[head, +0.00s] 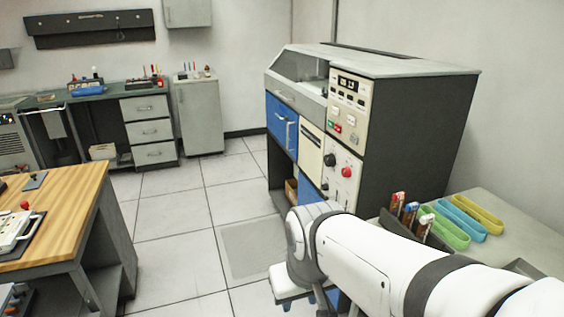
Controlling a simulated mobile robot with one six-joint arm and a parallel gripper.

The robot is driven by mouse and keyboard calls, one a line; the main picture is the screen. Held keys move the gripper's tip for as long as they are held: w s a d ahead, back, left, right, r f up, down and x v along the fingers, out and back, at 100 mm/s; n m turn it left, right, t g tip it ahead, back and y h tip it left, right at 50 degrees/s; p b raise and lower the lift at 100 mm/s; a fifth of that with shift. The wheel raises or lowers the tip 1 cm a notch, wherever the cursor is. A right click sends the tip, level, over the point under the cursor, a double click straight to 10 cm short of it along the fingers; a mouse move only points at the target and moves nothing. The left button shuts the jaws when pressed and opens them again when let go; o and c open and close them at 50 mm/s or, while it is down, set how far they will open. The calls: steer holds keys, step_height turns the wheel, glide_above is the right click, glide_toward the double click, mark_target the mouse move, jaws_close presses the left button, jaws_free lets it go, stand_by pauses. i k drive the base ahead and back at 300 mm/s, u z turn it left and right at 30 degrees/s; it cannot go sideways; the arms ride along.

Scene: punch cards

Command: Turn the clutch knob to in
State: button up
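The grey and blue machine (420,140) stands against the wall right of centre. Its lower front panel (343,185) carries a black knob (330,159) and a red knob (347,172), with smaller controls below. I cannot tell which of them is the clutch knob; labels and settings are too small to read. My white arm reaches in from the lower right and bends down in front of the machine's base, hiding part of it.
A side table (525,240) at right holds green (446,229), blue (461,219) and yellow (478,214) trays and several marker-like items. A wood-topped bench (70,205) stands at left. A grey cabinet (199,117) is at the back. The tiled floor between bench and machine is clear.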

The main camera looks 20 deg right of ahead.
mark_target(347, 172)
steer(key=i, duration=0.9)
